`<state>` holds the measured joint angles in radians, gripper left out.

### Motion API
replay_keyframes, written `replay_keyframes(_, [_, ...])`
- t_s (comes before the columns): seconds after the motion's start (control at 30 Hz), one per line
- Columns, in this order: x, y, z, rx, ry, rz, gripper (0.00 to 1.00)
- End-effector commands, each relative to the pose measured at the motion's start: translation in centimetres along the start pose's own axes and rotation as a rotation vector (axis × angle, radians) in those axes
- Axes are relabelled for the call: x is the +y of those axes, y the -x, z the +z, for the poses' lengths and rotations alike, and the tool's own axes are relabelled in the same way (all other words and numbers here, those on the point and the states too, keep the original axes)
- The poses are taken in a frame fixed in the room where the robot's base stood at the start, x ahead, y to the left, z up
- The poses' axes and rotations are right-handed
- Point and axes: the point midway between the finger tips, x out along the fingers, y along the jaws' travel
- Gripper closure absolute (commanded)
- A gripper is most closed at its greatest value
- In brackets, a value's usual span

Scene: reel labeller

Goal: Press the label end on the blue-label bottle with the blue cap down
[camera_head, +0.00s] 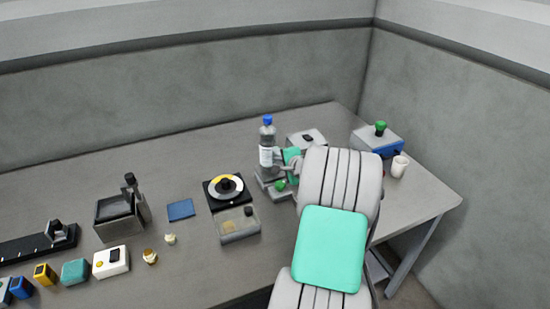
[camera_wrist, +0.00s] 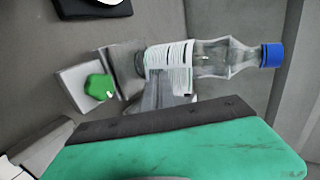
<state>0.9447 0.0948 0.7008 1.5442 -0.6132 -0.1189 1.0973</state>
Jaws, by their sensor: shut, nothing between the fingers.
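The clear bottle with the blue cap (camera_head: 267,145) stands upright on a grey stand (camera_head: 262,181) at the back of the table. It also shows in the wrist view (camera_wrist: 215,58), lying sideways in that picture. Its label (camera_wrist: 169,68) is mostly white with printed lines; I cannot make out a loose end. My gripper (camera_wrist: 172,90) is shut and empty, its fingertips at the label's side; I cannot tell whether they touch it. In the head view my arm hides part of the gripper.
A green knob (camera_wrist: 99,87) sits beside the bottle stand. A blue device with a green knob (camera_head: 380,140) and a white mug (camera_head: 399,166) stand to the right. The table's back left is clear.

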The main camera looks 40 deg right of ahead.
Motion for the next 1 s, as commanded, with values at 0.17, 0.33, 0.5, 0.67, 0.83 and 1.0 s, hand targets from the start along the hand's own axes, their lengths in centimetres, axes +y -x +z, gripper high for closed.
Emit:
replay_keyframes(0.17, [-0.1,-0.2,0.0,-0.001,0.000,0.000,1.00])
replay_keyframes(0.33, [-0.2,-0.4,0.0,-0.001,0.000,0.000,1.00])
replay_keyframes(0.5, [-0.3,-0.6,0.0,-0.001,0.000,0.000,1.00])
replay_keyframes(0.67, [-0.4,-0.8,0.0,-0.001,0.001,0.000,1.00])
replay_keyframes(0.83, [-0.5,-0.9,0.0,-0.001,0.001,0.000,1.00])
replay_keyframes(1.0, [-0.6,-1.1,0.0,-0.001,0.001,0.000,1.00])
